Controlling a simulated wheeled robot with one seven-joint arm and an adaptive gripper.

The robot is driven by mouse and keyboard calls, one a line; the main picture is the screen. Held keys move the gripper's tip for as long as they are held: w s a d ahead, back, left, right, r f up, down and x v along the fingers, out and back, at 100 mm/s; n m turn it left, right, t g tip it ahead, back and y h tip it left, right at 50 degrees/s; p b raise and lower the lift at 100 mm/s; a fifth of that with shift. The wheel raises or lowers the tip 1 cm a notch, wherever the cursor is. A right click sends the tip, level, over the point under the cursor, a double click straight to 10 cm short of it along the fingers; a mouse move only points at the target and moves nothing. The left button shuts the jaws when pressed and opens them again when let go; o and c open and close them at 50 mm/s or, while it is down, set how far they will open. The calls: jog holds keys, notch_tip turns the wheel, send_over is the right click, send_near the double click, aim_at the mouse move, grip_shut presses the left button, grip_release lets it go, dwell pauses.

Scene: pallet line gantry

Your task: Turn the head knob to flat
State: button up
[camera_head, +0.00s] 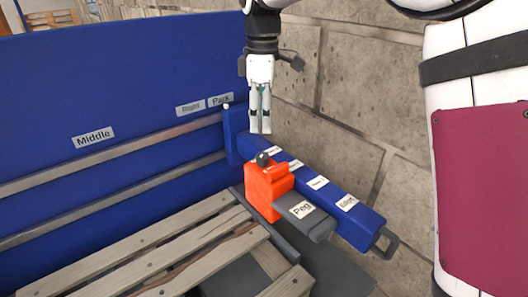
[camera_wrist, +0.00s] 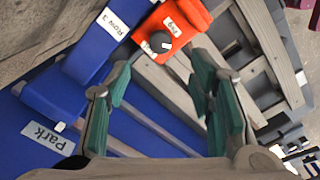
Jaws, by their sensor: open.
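The orange head (camera_head: 268,188) sits on the blue beam (camera_head: 340,208), with a dark round knob (camera_head: 263,158) on its top. In the wrist view the knob (camera_wrist: 158,41) shows a small pale mark on its face. A white label (camera_wrist: 172,22) that seems to read Peg is on the orange head (camera_wrist: 195,15), and another small label is partly hidden beside the knob. My gripper (camera_head: 260,131) points down above the knob, apart from it. In the wrist view my gripper (camera_wrist: 162,64) is open and empty, its teal-padded fingers spread below the knob.
A grey arm labelled Peg (camera_head: 305,215) projects from the orange head. Wooden pallet slats (camera_head: 165,250) lie at the lower left. A blue panel (camera_head: 120,80) with Middle and Park labels stands behind. A stone wall (camera_head: 340,130) is close at right.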

aim_at(262, 154)
notch_tip(262, 154, down, 11)
jog(key=shift+r+p, duration=0.15)
jog(key=shift+p, duration=0.65)
jog(key=shift+c, duration=0.4)
grip_shut()
